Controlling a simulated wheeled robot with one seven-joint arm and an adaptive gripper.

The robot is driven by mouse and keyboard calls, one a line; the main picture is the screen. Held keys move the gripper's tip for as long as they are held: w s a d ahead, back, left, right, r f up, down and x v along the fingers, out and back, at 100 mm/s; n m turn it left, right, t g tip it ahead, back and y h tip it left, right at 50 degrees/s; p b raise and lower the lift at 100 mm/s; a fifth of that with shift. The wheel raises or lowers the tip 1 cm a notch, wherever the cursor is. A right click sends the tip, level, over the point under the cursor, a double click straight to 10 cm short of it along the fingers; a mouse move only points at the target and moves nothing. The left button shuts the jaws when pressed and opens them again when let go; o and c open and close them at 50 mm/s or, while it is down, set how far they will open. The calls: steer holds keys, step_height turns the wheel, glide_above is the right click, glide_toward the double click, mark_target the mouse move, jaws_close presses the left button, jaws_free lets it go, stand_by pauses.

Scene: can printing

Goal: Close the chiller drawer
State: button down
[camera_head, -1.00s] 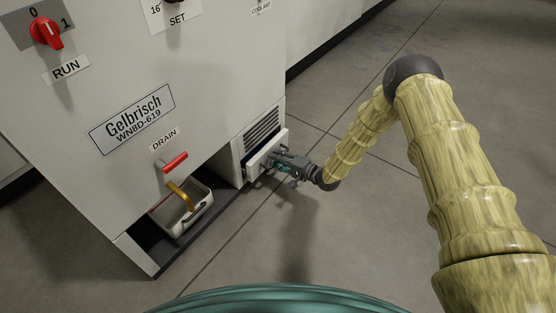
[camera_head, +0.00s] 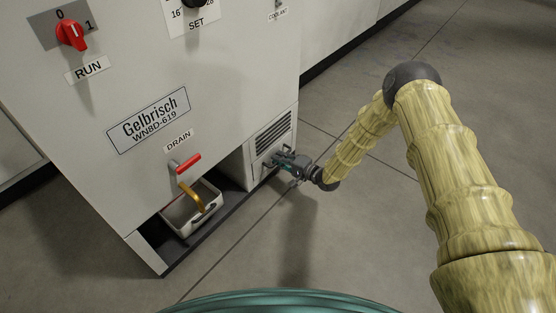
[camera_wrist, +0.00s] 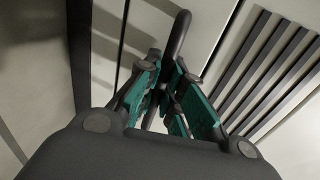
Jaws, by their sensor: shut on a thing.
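The chiller drawer (camera_head: 265,161) is a pale front panel below the vent grille on the low right side of the grey Gelbrisch machine. It looks flush or nearly flush with the surrounding face; any small gap is hard to tell. My gripper (camera_head: 281,160) is right at the drawer front, with the arm reaching in from the right. In the wrist view, its teal-padded fingers (camera_wrist: 172,90) are shut on the dark drawer handle (camera_wrist: 181,33). The fingers hide part of the handle and drawer front.
The vent grille (camera_head: 272,133) is just above the drawer. To the left, a white drain tray (camera_head: 180,214) sits in a recess under a red-handled drain tap (camera_head: 187,164). The red RUN knob (camera_head: 71,33) is higher up. The grey floor (camera_head: 350,240) to the right is clear.

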steer(key=c, duration=1.5)
jaws_free()
steer(key=shift+w+a, duration=0.15)
steer(key=shift+a, duration=0.1)
steer(key=shift+d, duration=0.1)
steer(key=shift+d, duration=0.1)
steer(key=v, duration=1.2)
